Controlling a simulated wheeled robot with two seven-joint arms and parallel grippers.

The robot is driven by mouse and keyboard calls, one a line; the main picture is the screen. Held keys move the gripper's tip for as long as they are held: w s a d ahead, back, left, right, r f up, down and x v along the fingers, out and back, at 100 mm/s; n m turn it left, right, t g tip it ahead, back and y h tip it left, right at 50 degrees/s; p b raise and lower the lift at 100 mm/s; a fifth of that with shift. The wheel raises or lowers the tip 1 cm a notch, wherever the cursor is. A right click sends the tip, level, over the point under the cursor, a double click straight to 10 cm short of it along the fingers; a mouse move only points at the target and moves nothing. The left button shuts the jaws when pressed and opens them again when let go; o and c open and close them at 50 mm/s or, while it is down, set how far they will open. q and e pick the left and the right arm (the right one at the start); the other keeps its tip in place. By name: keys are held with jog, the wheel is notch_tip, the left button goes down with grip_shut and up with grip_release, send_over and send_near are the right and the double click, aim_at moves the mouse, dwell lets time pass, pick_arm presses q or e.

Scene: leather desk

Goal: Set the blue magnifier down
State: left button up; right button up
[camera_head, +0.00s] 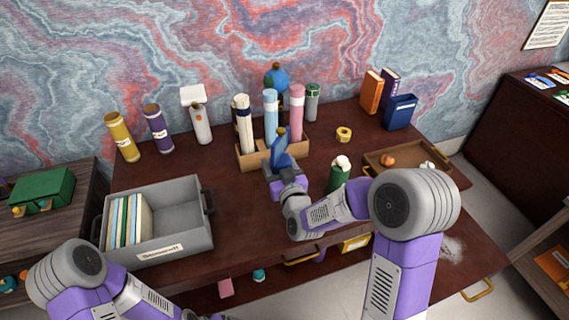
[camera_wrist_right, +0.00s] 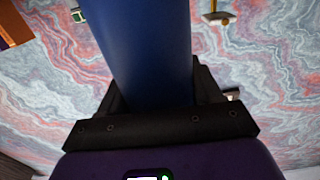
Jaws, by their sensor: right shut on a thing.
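My right gripper (camera_head: 278,168) is shut on a blue object (camera_head: 279,149), which I take to be the blue magnifier. The gripper holds it upright in front of the wooden holder, over the middle of the desk. An orange-brown part shows at its top. In the right wrist view the blue object (camera_wrist_right: 145,50) is large and smooth between the dark fingers. Its lens cannot be made out, and whether it touches the desk cannot be told. My left arm shows at the lower left, with its gripper out of view.
The wooden holder (camera_head: 249,157) with several rolled tubes stands behind the gripper. A grey bin (camera_head: 185,242) with files is at left, and a wooden tray (camera_head: 408,178) at right. A green cylinder (camera_head: 338,180) stands close to my right arm. Bare desk (camera_head: 240,205) lies between bin and arm.

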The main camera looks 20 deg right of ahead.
jog(key=shift+r, duration=0.25)
notch_tip(320, 180, down, 10)
jog(key=b, duration=0.2)
jog(key=shift+w+r+b, duration=0.1)
jog(key=shift+r+b, duration=0.05)
jog(key=shift+b, duration=0.2)
jog(key=shift+r, duration=0.1)
jog(key=o, duration=0.9)
jog(key=shift+f, duration=0.25)
jog(key=shift+c, duration=0.2)
jog(key=o, duration=0.5)
jog(key=shift+c, duration=0.2)
jog(key=shift+r, duration=0.15)
